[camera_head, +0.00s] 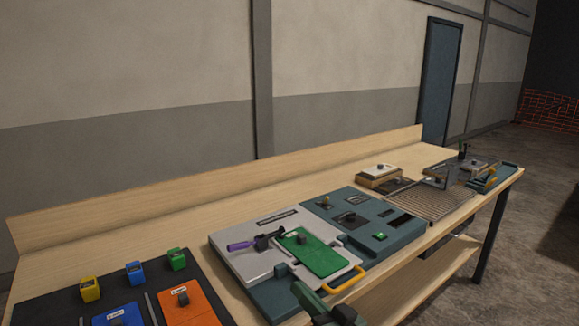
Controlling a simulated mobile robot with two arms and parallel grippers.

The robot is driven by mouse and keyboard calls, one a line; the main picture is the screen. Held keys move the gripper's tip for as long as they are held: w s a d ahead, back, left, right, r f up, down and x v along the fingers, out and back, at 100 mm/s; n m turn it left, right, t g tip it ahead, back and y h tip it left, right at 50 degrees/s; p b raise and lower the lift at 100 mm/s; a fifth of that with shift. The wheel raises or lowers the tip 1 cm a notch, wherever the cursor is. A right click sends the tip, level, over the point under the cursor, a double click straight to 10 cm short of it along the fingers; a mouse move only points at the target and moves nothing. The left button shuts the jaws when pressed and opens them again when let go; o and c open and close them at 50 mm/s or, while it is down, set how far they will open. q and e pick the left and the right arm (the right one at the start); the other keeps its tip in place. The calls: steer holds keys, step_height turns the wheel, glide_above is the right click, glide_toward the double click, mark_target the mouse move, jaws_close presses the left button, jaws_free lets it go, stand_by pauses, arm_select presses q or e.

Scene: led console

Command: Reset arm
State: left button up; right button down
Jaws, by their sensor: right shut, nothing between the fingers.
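My right gripper (328,308) shows at the bottom edge, right of the middle, dark with a green part. It is shut and empty, in front of the console (406,239) as seen here; the rest of that arm is out of frame. My left gripper is not in view. The console stands on the wooden bench, with a teal panel of switches and a light grey panel (232,262). A green board (318,254) lies on the grey panel, beside a yellow handle (346,280). I cannot tell whether the gripper touches anything.
A purple-handled tool (241,246) lies on the grey panel. A dark mat (50,310) at the left holds yellow, blue and green blocks and blue and orange plates. More devices (380,172) stand at the bench's far right. The bench (150,226) is bare along the back.

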steer(key=s+d+f+m+g+h, duration=0.1)
steer(key=d+f+g+h, duration=0.3)
steer(key=f, duration=1.2)
steer(key=s+d+f+m+h, duration=0.15)
steer(key=d+f, duration=0.45)
steer(key=f, duration=1)
steer(key=s+d+f+g+h, duration=0.25)
steer(key=s+f, duration=0.35)
steer(key=f, duration=0.5)
steer(key=s+d+f+n+g+h, duration=0.1)
steer(key=s+d+f+g, duration=0.15)
steer(key=s+f, duration=0.6)
steer(key=s+d+f+n+g+h, duration=0.1)
steer(key=s+d+f, duration=0.2)
steer(key=s+f, duration=0.55)
steer(key=s+d+f+g, duration=0.1)
steer(key=s+f+g, duration=0.1)
steer(key=s, duration=1)
steer(key=s+d+f+g, duration=0.1)
steer(key=s+f+g, duration=0.1)
steer(key=s, duration=1)
steer(key=shift+s+d+f+g+h, duration=0.15)
steer(key=shift+d+f+g+h, duration=0.2)
steer(key=shift+f, duration=0.55)
steer(key=shift+n, duration=0.25)
